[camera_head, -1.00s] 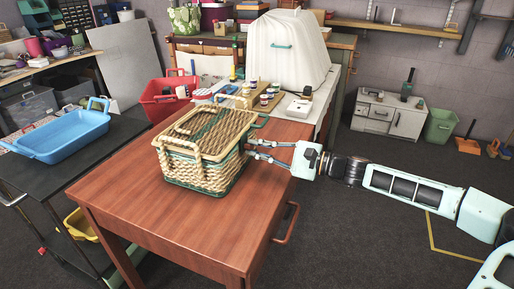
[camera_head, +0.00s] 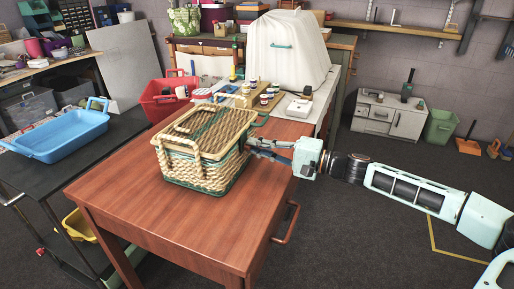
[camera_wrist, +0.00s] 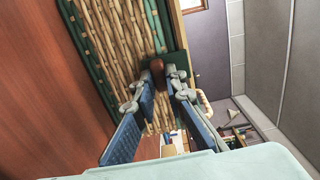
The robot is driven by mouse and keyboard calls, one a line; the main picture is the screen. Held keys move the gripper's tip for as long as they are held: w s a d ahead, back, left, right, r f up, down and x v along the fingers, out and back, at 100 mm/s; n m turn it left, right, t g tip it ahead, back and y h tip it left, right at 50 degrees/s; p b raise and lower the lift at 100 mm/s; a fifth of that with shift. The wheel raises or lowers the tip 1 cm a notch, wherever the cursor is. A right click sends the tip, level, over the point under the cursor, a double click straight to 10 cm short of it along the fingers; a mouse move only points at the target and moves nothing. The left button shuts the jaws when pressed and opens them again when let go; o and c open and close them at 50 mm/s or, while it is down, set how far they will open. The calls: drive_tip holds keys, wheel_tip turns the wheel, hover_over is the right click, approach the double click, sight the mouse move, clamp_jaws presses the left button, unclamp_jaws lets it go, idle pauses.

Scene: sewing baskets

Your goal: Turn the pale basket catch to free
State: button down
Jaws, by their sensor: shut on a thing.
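The pale woven basket (camera_head: 190,173) with green bands stands on the red-brown table, its lid down. My gripper (camera_head: 254,147) reaches in from the right and meets the basket's right side. In the wrist view the basket's woven wall (camera_wrist: 110,45) fills the upper left. A brown rounded catch (camera_wrist: 157,65) sits by a dark green plate (camera_wrist: 177,62) at the basket's edge. My gripper (camera_wrist: 160,84) is shut on the catch, with one finger on either side. The fingers partly hide the catch, so its exact turn is hard to tell.
The table (camera_head: 150,222) is bare in front of the basket. A red basket (camera_head: 160,108), small jars (camera_head: 265,98) and a white covered shape (camera_head: 285,55) stand behind. A blue tub (camera_head: 62,140) sits on the dark bench at left.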

idle(0.3)
drive_tip(key=c, duration=2)
unclamp_jaws()
drive_tip(key=shift+o, duration=0.2)
drive_tip(key=v, duration=1.2)
